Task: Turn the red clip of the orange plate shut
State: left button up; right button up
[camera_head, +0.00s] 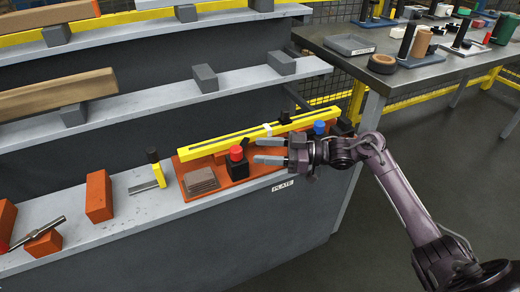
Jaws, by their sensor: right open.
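The orange plate (264,171) lies on the grey shelf. The red clip (236,153) is a red knob on a black block near the plate's front edge. A dark lever seems to stick out from it; whether it is open or shut is too small to tell. A yellow bar (222,144) with a dark strip along it runs behind the clip. My right gripper (262,151) is open, its two fingers pointing left, just right of the red clip. I see no object between the fingers. My left gripper is not in view.
Grey-brown plates (201,181) lie stacked left of the clip. Orange blocks (99,196) stand on the shelf at left. A steel table (420,75) with several items is at right. The floor before the shelf is clear.

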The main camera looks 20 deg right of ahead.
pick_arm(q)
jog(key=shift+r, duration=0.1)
